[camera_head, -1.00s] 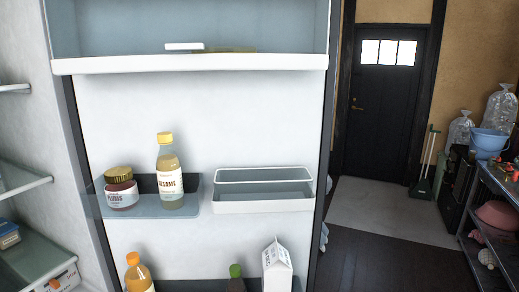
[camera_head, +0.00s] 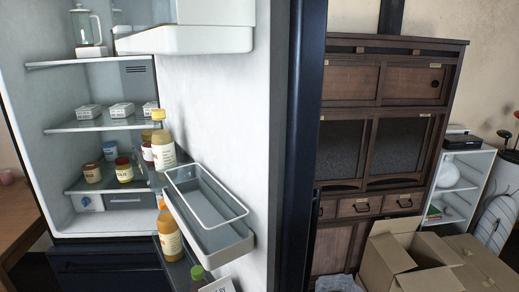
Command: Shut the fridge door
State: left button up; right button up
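The fridge door (camera_head: 248,120) stands open in the head view, its white inner face turned toward the left and its dark edge running down the middle of the picture. Its shelves hold a sesame bottle (camera_head: 163,150), an orange-capped bottle (camera_head: 169,235) and a green-capped bottle (camera_head: 198,278); one white bin (camera_head: 210,215) looks empty. The fridge interior (camera_head: 100,144) is open to the left, with a glass jug (camera_head: 87,30), white packs (camera_head: 122,109) and jars (camera_head: 124,170) on its shelves. Neither gripper is in view.
A dark wooden cabinet (camera_head: 372,118) stands behind the door to the right. Open cardboard boxes (camera_head: 410,262) are on the floor at the lower right, near a white shelf unit (camera_head: 468,185). A wooden table edge (camera_head: 18,215) shows at the far left.

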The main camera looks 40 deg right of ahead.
aim_at(239, 83)
jog(key=l+u, duration=0.3)
jog(key=l, duration=0.85)
jog(key=l+u, duration=0.25)
jog(key=l, duration=0.9)
jog(key=k, duration=0.05)
